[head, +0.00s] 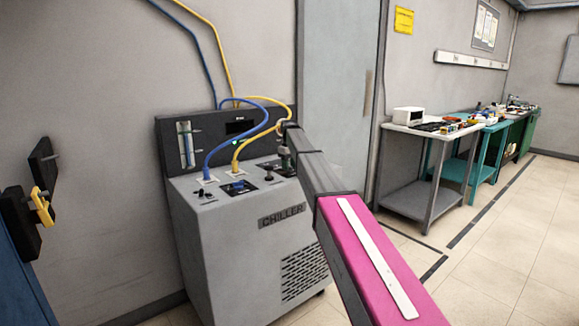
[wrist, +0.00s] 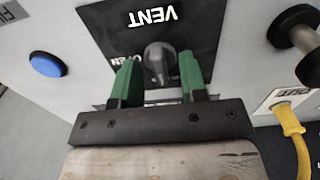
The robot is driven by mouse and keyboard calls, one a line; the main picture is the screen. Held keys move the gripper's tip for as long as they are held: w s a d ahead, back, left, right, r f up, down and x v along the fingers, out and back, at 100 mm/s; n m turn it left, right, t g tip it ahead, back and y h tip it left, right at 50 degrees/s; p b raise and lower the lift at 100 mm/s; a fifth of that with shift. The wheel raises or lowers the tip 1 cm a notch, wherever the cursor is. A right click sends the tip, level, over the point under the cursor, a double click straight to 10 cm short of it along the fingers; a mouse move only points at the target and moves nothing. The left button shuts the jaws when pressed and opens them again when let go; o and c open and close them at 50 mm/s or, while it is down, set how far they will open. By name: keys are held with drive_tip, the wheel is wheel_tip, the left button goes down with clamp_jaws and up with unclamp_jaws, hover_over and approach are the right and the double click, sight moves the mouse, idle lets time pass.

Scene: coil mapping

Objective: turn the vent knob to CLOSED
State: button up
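The vent knob (wrist: 158,58) is a small grey round knob on a black plate (wrist: 100,25) in the wrist view. The plate reads VENT upside down. Part of an upside-down OPEN mark (wrist: 122,60) shows left of the knob; no CLOSED mark is visible. My gripper (wrist: 158,72) has green fingers, one on each side of the knob, with gaps to it, so it is open. Which way the knob points is hard to tell. In the head view my gripper (head: 287,160) is over the top of the grey chiller (head: 225,250), and the knob cannot be made out.
In the wrist view a blue button (wrist: 46,64) is at left, a dark valve handle (wrist: 300,38) at upper right and a yellow hose (wrist: 292,120) at right. In the head view a blue hose (head: 228,146) arches over the chiller top. Workbenches (head: 430,131) stand at the right beyond clear floor.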

wheel_tip(320, 180, up, 11)
idle(0.7)
drive_tip(key=shift+s+f, duration=0.1)
drive_tip(key=shift+f, duration=0.05)
